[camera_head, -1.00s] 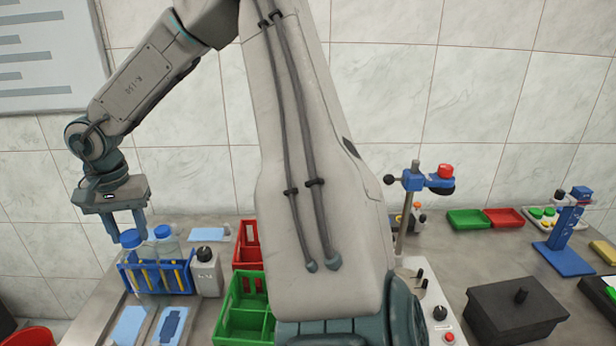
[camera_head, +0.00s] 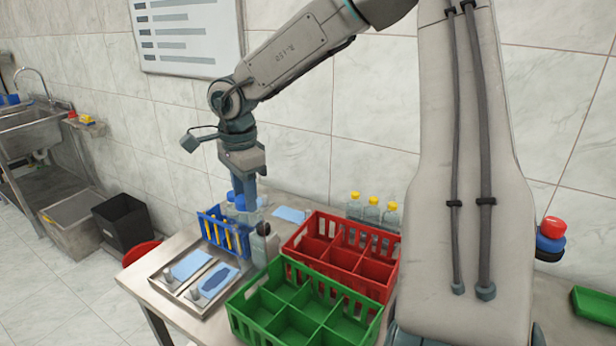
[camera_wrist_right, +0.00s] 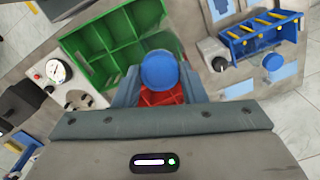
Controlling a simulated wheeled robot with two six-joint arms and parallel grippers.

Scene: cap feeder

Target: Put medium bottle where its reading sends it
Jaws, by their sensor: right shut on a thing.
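My right gripper (camera_head: 249,200) is above the back of the bench, by the blue tube rack (camera_head: 222,236). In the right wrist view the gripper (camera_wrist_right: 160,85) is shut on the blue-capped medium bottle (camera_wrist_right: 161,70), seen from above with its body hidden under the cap. Another blue cap (camera_wrist_right: 273,62) shows beside the rack in that view. The red crate (camera_head: 334,266) and the green crate (camera_head: 290,268) stand to the right of the gripper, both divided into compartments. A dial instrument (camera_wrist_right: 55,70) shows beyond the green crate in the wrist view. My left gripper is out of view.
Several yellow-capped bottles (camera_head: 372,212) stand behind the red crate. A metal tray (camera_head: 180,295) with blue pads lies at the front left. A wall chart (camera_head: 187,35) hangs behind.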

